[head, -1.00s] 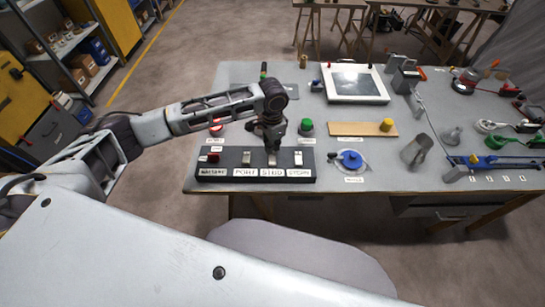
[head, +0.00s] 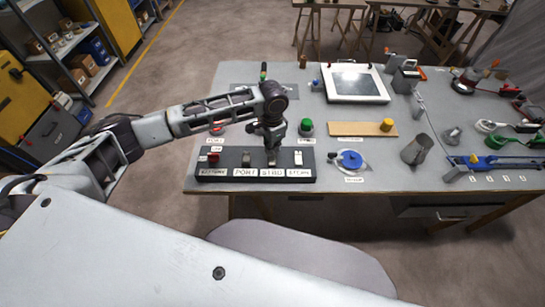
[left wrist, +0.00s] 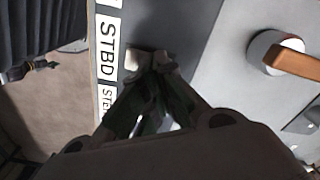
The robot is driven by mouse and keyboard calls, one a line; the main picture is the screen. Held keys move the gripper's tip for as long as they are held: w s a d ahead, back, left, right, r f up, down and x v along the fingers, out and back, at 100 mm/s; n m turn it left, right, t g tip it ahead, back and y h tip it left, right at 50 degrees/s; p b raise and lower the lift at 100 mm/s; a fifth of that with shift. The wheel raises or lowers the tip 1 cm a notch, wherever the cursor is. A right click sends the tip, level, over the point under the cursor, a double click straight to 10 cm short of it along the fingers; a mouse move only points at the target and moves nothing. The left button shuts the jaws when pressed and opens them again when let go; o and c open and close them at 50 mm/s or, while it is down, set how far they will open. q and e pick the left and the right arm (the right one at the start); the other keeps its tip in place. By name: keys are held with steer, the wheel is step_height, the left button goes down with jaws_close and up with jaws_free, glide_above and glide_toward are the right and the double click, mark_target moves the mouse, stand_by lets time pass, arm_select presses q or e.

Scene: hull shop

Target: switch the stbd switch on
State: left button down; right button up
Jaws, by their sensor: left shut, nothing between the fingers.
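The dark switch panel (head: 222,161) lies along the near left edge of the table, with a row of switches above white labels. The STBD label (head: 271,173) is third from the left; it also shows in the left wrist view (left wrist: 108,45). My left gripper (head: 272,160) is shut and points down over the STBD switch. In the left wrist view my fingertips (left wrist: 153,66) are at the pale STBD switch (left wrist: 133,60) and partly hide it. I cannot tell whether they touch it or which way it is tipped. My right gripper is not in view.
A PORT switch (head: 246,159) stands left of my gripper and a white-topped switch (head: 298,158) stands right of it. A green button (head: 307,127) and a blue round valve (head: 351,160) sit nearby. The table's front edge is just below the panel.

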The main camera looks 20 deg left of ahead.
arm_select(q)
steer(key=shift+f, duration=0.65)
stand_by(0.8)
steer(key=shift+r, duration=0.15)
steer(key=shift+r+p, duration=3.45)
steer(key=shift+p, duration=0.8)
steer(key=shift+f, duration=0.1)
